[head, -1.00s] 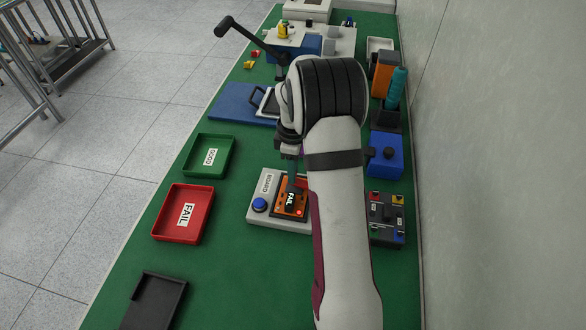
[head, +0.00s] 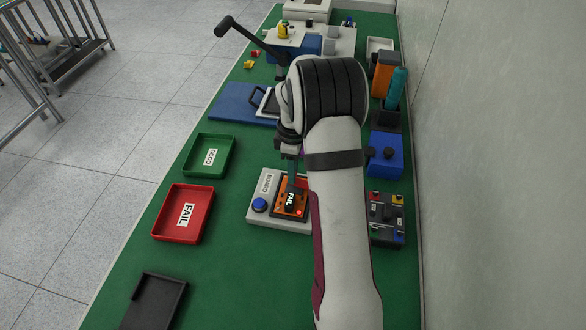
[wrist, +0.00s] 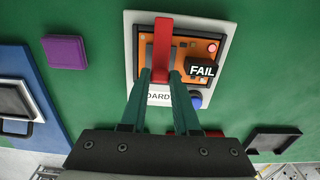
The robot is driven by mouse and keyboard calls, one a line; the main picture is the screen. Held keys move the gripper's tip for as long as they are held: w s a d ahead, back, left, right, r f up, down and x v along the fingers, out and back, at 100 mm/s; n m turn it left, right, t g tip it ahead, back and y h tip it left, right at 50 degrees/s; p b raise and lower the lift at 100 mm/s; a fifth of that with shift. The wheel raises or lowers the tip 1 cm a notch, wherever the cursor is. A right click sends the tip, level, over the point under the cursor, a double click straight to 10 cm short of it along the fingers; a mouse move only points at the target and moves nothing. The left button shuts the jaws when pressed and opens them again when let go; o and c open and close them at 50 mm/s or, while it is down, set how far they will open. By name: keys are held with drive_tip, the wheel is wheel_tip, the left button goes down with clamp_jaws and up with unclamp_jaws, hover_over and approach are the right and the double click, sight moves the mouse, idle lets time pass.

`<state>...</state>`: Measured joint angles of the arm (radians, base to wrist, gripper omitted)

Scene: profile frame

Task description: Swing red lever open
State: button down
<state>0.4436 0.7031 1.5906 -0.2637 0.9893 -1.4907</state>
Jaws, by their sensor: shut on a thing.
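The red lever (wrist: 162,42) stands up over the orange board in the wrist view. My gripper (wrist: 160,78) has its two green fingers shut on the lever's lower part, one on each side. The orange board (wrist: 188,50) sits in the white station (wrist: 132,52), with a black FAIL label (wrist: 202,70) and a lit red lamp (wrist: 212,47). In the head view my gripper (head: 292,184) is over the station (head: 266,188), and my arm hides the lever and the station's right side.
A blue button (head: 260,204) is on the station's front left. The red FAIL tray (head: 168,222) and green GOOD tray (head: 192,157) lie to the left. A blue box (head: 385,155) and a dark terminal box (head: 384,218) stand right of my arm. The bench front is mostly clear.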

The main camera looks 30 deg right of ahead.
drive_tip(key=shift+d+r, duration=0.1)
drive_tip(key=shift+s+d+r+t+y, duration=0.3)
drive_tip(key=shift+s+t+y, duration=0.05)
drive_tip(key=shift+t+y, duration=0.2)
drive_tip(key=shift+s+d+r+t+y, duration=0.3)
drive_tip(key=shift+t+y, duration=0.15)
drive_tip(key=shift+t, duration=0.1)
drive_tip(key=shift+s+d+r+t+y, duration=0.25)
drive_tip(key=shift+s+d+t+y, duration=0.2)
drive_tip(key=shift+t+y, duration=0.15)
drive_tip(key=shift+s+d+r+t+y, duration=0.2)
drive_tip(key=shift+s+d+t+y, duration=0.2)
drive_tip(key=shift+t+y, duration=0.2)
drive_tip(key=shift+s+d+r, duration=0.1)
drive_tip(key=shift+s+d, duration=0.6)
drive_tip(key=shift+s+d+f, duration=0.25)
drive_tip(key=shift+s+d, duration=0.6)
drive_tip(key=shift+s, duration=0.05)
drive_tip(key=c, duration=0.6)
unclamp_jaws()
drive_tip(key=shift+c, duration=0.2)
